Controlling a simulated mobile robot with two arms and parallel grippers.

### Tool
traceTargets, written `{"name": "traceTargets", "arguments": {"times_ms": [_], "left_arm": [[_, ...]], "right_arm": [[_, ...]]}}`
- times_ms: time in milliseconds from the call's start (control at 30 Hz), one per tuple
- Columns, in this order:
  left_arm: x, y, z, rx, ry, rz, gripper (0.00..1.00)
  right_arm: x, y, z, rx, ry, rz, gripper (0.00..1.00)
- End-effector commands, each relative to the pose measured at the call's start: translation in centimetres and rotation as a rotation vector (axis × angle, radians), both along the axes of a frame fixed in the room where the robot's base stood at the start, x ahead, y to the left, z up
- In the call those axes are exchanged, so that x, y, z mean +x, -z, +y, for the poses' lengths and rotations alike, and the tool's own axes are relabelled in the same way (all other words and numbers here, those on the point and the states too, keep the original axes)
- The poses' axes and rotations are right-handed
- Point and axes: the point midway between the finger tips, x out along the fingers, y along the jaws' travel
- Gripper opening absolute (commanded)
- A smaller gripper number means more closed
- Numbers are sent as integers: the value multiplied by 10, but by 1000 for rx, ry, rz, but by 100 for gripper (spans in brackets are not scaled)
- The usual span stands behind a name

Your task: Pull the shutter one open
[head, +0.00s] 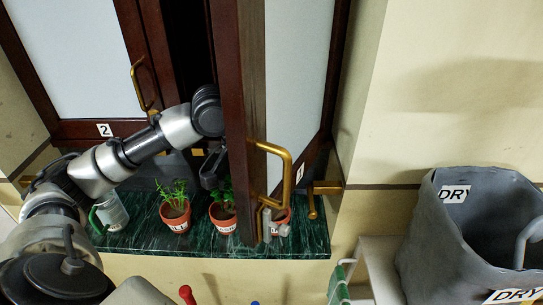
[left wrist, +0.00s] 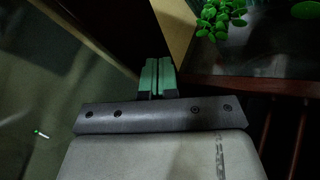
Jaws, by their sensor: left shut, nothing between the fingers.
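A wood-framed shutter (head: 240,110) with a pale glass pane stands swung out towards me in the head view, its edge facing me. A small label (head: 299,172), seen at a slant, is on its lower frame and seems to read 1. A brass handle (head: 287,170) is on its right side. My left arm reaches in from the left, and my left gripper (head: 211,170) is just left of the shutter's edge, partly hidden by it. In the left wrist view its green fingertips (left wrist: 158,75) are together and empty. Whether they touch the shutter I cannot tell. My right gripper is not in view.
Another shutter (head: 70,60), labelled 2, with a brass handle (head: 138,85), is at the left. A grey bin (head: 440,250) marked DRY is at the right.

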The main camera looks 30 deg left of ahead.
Motion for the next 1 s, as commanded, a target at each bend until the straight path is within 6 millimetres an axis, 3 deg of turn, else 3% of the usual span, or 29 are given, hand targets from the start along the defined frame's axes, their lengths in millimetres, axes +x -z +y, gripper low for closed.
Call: {"name": "traceTargets", "arguments": {"times_ms": [333,467,800,1000], "left_arm": [[0,0,-1,1,0,0,0],[-1,-2,-8,4,-26,4,0],[-4,-6,-58,-1,-240,6,0],[0,-4,-84,-3,-278,3,0]], "right_arm": [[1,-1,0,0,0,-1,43],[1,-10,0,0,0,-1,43],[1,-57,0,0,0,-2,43],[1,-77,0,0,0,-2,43]]}}
